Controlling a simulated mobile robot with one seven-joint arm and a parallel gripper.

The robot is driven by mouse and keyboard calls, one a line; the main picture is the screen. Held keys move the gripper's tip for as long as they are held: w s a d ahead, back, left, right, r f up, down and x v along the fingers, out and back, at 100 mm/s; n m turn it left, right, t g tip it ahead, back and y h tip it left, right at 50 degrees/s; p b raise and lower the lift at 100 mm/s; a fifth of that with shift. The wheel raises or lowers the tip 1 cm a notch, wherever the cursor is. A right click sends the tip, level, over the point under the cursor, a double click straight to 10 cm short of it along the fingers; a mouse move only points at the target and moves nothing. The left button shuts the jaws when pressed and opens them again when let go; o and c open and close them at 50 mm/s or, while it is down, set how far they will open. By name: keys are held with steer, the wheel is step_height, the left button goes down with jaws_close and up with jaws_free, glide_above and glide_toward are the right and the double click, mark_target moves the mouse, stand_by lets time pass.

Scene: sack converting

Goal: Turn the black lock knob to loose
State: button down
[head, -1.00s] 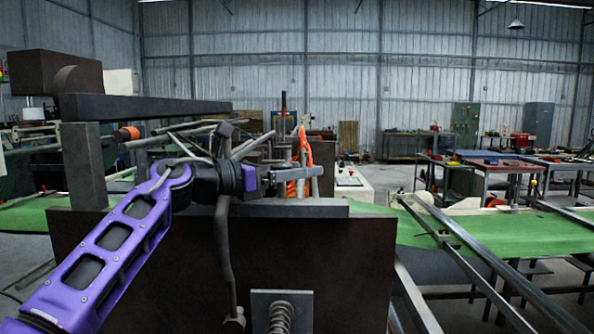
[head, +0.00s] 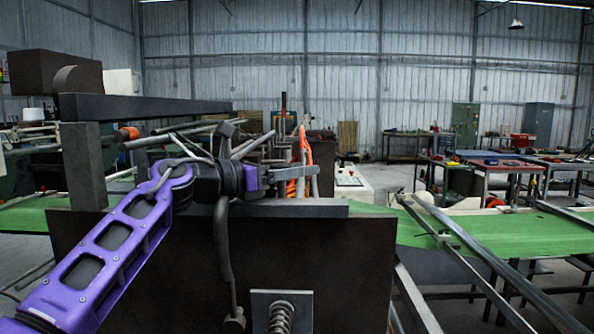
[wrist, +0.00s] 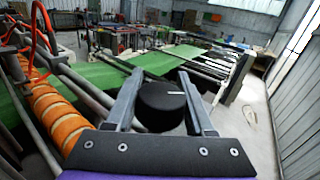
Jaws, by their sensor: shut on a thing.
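The black lock knob (wrist: 160,104) is a round black cylinder with a short white mark on its top, lying roughly crosswise in the wrist view. My gripper (wrist: 160,80) has one grey finger on each side of the knob and is shut on it. In the head view my gripper (head: 258,180) is above the dark panel at the end of my purple arm.
An orange-wrapped roller (wrist: 55,110) and grey bars run close to the left of my gripper in the wrist view. A dark panel (head: 320,260) with a spring stands below my gripper. Green sheet (head: 470,232) on rails lies to the right.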

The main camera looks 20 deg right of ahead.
steer(key=shift+f+t, duration=0.1)
steer(key=shift+t, duration=0.2)
steer(key=shift+s+a+r+n+g+y+b, duration=0.15)
steer(key=shift+a+n+g+y+b, duration=1.25)
steer(key=shift+n+y, duration=4.3)
steer(key=shift+s+a+n+g+y+b, duration=0.55)
steer(key=shift+n+y+b, duration=1.5)
steer(key=shift+n+y, duration=3.65)
steer(key=shift+w+a+r+n+g+y+b, duration=0.1)
steer(key=shift+a+n+g+y+b, duration=1.4)
steer(key=shift+n+y, duration=4.15)
steer(key=shift+s+d+g+y+b, duration=0.2)
steer(key=shift+g+y+b, duration=0.1)
steer(key=shift+g+y, duration=0.2)
